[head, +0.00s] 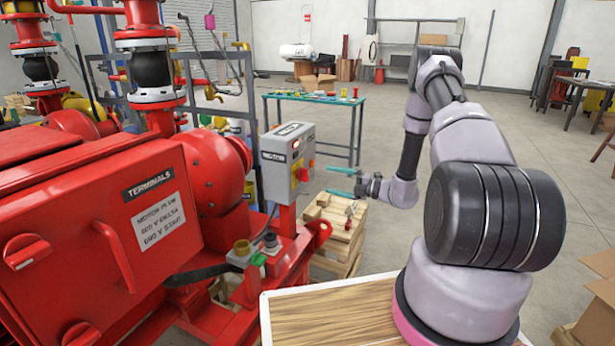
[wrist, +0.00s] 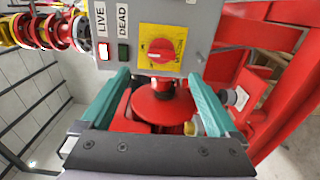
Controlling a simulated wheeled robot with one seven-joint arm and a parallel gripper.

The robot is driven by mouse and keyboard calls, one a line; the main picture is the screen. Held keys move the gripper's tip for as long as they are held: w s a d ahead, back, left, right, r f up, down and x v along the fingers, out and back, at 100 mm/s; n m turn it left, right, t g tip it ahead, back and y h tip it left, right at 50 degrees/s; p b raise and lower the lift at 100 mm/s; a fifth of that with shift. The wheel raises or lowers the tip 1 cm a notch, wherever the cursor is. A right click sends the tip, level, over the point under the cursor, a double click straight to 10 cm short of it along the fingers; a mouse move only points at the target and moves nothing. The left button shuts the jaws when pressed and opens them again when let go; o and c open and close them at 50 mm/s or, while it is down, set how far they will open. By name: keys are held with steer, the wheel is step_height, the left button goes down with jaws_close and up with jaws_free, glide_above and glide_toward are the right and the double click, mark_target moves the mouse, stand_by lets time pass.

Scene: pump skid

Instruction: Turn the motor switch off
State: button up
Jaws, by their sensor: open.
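The motor switch is a red knob (wrist: 160,51) on a yellow plate (wrist: 174,33), on the grey switch box (head: 287,160). In the wrist view the knob looks lengthwise across the picture. A lamp under the LIVE label (wrist: 103,50) looks bright; the one under DEAD (wrist: 123,54) looks dark green. In the head view the yellow plate and red knob show small on the box's right face (head: 302,174). My gripper (head: 329,181) is open and empty, apart from the box, its teal fingers pointing at that face. In the wrist view the fingertips (wrist: 158,75) lie below the knob.
The red pump skid (head: 150,215) fills the left side, with a post and small control buttons (head: 270,240) below the box. A wooden pallet stack (head: 337,225) stands under my gripper. A green-topped table (head: 315,98) is behind.

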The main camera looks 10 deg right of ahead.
mark_target(308, 176)
steer(key=x, duration=1)
steer(key=shift+w+a+f, duration=0.15)
steer(key=shift+w+a, duration=0.05)
steer(key=shift+a, duration=0.05)
steer(key=c, duration=1.4)
